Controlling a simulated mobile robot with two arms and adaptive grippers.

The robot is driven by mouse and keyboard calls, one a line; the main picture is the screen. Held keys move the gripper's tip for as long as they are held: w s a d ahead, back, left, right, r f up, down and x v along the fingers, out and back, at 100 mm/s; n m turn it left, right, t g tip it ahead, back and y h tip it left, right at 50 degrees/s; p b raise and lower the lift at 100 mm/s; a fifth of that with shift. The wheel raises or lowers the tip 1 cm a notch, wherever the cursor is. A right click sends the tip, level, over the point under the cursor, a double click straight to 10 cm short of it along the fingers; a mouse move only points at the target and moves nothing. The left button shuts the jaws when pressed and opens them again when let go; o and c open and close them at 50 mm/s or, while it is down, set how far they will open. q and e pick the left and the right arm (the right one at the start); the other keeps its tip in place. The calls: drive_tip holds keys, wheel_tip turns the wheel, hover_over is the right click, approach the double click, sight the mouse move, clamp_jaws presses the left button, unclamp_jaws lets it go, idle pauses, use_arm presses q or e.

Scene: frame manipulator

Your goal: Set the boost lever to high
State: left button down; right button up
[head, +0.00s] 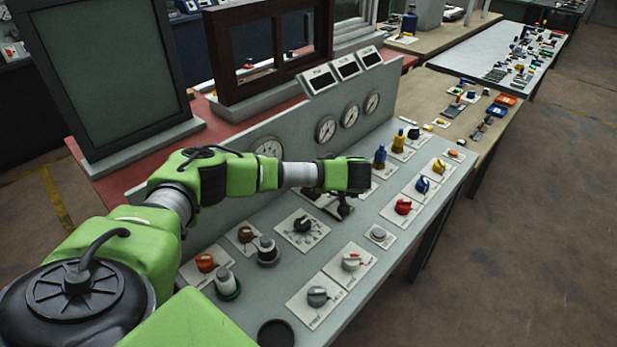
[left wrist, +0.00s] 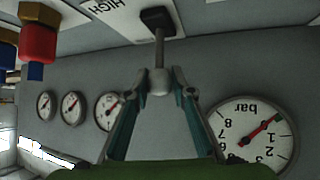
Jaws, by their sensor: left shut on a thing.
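My left gripper (head: 343,207) reaches down over the console, near its back panel. In the left wrist view, which is upside down, the fingers of the gripper (left wrist: 160,82) are shut on the grey knob at the end of a thin lever (left wrist: 159,52). The lever rises from a dark base (left wrist: 158,20). A white plate marked HIGH (left wrist: 105,6) lies beside the base. In the head view my arm and gripper mostly hide the lever. My right gripper is not in view.
The grey console (head: 262,282) carries several knobs, including a red knob (head: 403,207) and a black dial (head: 302,224). Blue (head: 380,154) and yellow (head: 398,140) upright controls stand just right of the gripper. A pressure gauge (left wrist: 247,135) is on the panel close by.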

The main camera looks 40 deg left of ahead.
use_arm(q)
drive_tip(key=shift+d+f+y, duration=0.1)
drive_tip(key=shift+d+y, duration=0.25)
drive_tip(key=shift+y, duration=0.05)
drive_tip(key=shift+b, duration=0.3)
drive_tip(key=c, duration=2)
unclamp_jaws()
drive_tip(key=shift+s+d, duration=0.1)
drive_tip(key=v, duration=1.2)
